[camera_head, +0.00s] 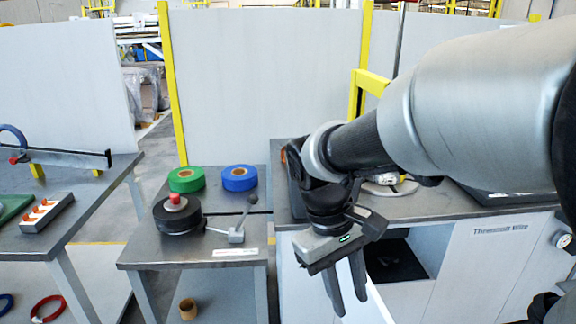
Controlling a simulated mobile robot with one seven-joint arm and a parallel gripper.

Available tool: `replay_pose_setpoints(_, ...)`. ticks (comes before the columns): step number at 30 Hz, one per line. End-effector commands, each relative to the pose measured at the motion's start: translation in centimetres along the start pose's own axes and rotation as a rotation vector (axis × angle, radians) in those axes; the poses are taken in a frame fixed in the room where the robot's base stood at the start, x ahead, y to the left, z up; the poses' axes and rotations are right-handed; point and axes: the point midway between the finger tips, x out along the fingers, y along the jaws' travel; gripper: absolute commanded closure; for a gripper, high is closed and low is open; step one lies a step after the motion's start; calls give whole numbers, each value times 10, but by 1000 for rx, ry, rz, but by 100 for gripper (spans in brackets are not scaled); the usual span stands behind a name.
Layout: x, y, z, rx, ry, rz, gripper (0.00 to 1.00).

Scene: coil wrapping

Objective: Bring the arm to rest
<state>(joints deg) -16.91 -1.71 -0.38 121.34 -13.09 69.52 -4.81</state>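My arm reaches in from the right edge, and its grey and black links cover part of the right bench. My gripper (349,301) hangs pointing down in front of the bench fronts, below the level of the tabletops. Its two dark fingers are apart, and I see nothing between them. It is apart from every roll and tool in view.
The middle bench (140,258) carries a green roll (186,180), a blue roll (239,178), a black roll (178,219) and a lever device (238,234). The right bench (436,206) stands behind my gripper. A left bench (88,222) holds tools. Grey panels (265,75) close the back.

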Motion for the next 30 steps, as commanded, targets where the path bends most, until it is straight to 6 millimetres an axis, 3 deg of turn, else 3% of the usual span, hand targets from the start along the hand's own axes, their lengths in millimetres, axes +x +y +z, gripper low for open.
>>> replay_pose_setpoints(1, -10, 6, 14, 68, 80, -20, 72)
replay_pose_setpoints(6, -28, 11, 45, 247, 290, -68, 72)
replay_pose_setpoints(19, -47, 16, 84, 520, 624, -103, 72)
replay_pose_setpoints(21, -71, 20, 88, 521, 624, -106, 72)
replay_pose_setpoints(30, -135, 32, 100, 517, 620, -105, 72)
